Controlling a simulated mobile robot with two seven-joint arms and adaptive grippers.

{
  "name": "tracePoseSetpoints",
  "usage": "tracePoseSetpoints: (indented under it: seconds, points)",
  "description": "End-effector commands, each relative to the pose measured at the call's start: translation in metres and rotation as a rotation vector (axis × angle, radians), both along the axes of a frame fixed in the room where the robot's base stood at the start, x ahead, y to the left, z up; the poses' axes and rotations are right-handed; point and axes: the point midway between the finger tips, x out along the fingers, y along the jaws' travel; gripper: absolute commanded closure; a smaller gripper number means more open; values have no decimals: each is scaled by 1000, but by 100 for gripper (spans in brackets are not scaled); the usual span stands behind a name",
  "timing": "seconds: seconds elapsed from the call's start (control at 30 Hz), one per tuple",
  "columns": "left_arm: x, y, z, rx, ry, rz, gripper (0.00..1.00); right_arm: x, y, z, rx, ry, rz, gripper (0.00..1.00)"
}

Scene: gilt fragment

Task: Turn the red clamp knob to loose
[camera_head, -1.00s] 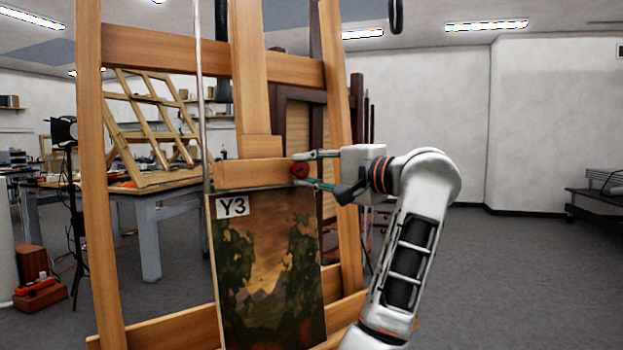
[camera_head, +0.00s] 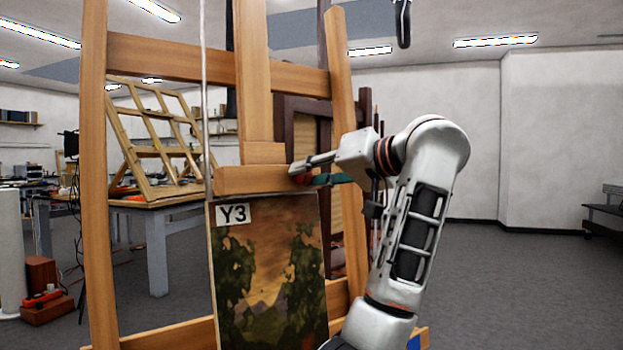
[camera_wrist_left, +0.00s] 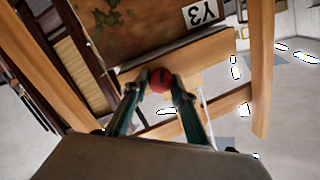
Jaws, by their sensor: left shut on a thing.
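The wrist view is strongly tilted. A painting (camera_head: 265,275) labelled Y3 stands on the easel under the bar. My right gripper is not in view.
The wooden easel (camera_head: 97,200) fills the left and middle. A work table (camera_head: 158,245) with a slatted wooden rack (camera_head: 150,150) stands behind it. A dark easel or frame (camera_head: 317,60) is close behind on the right. The floor (camera_head: 520,275) at right is open.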

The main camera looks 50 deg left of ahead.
Motion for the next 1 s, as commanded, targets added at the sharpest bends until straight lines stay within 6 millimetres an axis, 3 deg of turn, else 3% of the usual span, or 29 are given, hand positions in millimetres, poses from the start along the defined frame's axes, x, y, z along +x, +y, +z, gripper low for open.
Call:
tracePoseSetpoints:
  seconds: [0.33, 0.9, 0.93, 0.97, 1.0]
  points:
    - [-1, 0, 2, -17, -145, 22, 96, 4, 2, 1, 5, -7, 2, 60]
    - [-1, 0, 2, -21, -173, 25, 96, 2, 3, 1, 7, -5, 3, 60]
    - [-1, 0, 2, -21, -173, 25, 67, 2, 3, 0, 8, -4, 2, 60]
    - [-1, 0, 2, -21, -173, 25, 59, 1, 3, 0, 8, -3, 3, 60]
    - [-1, 0, 2, -21, -173, 25, 58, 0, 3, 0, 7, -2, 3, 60]
